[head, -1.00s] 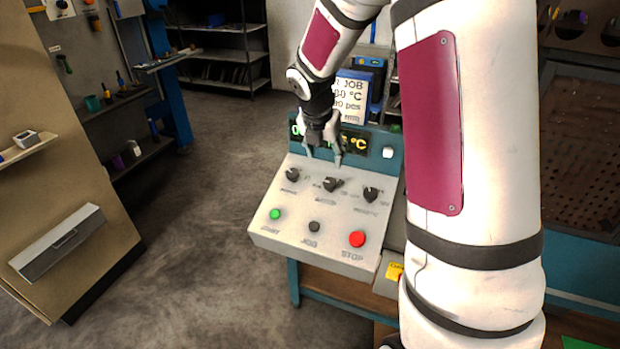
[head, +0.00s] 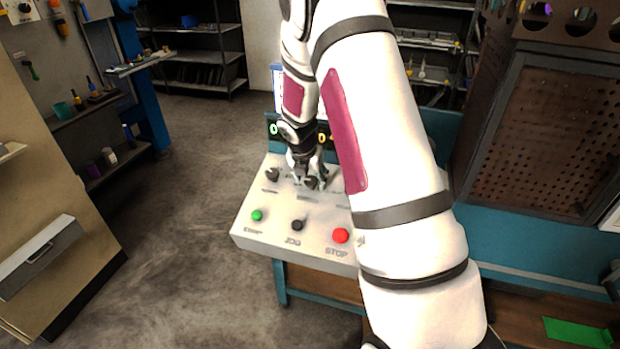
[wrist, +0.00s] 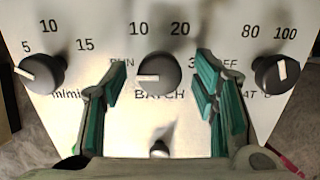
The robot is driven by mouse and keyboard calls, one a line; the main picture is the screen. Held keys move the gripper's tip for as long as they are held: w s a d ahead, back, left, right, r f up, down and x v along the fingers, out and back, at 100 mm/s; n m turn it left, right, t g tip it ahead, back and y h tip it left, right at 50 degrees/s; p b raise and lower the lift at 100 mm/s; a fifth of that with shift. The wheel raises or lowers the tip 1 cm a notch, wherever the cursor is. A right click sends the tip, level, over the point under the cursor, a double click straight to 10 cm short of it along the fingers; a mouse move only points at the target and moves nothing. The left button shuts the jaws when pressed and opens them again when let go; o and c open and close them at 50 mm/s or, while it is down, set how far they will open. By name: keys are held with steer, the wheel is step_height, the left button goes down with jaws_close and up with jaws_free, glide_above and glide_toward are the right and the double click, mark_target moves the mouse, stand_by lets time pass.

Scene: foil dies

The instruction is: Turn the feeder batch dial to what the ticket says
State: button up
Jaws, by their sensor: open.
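The batch dial (wrist: 160,75) is a round black knob, the middle one of three on the pale sloped panel (head: 262,206). Its white mark points left, near the "RUN" lettering. The numbers 10 and 20 stand above it, and a partly hidden 3 is at its right. My gripper (wrist: 161,76) is open, with one green-padded finger on each side of this dial and visible gaps. In the head view my gripper (head: 308,172) is down at the panel by the dial (head: 310,183). The ticket (head: 278,88) is almost wholly hidden behind my arm; its text cannot be read.
A speed dial (wrist: 40,73) stands left and a heat dial (wrist: 278,74) right, close outside my fingers. Below are a green button (head: 257,215), a black JOG button (head: 297,225) and a red STOP button (head: 341,236). A perforated cabinet (head: 550,130) stands at right.

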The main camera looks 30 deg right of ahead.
steer(key=shift+c, duration=0.6)
steer(key=c, duration=1)
steer(key=shift+c, duration=0.2)
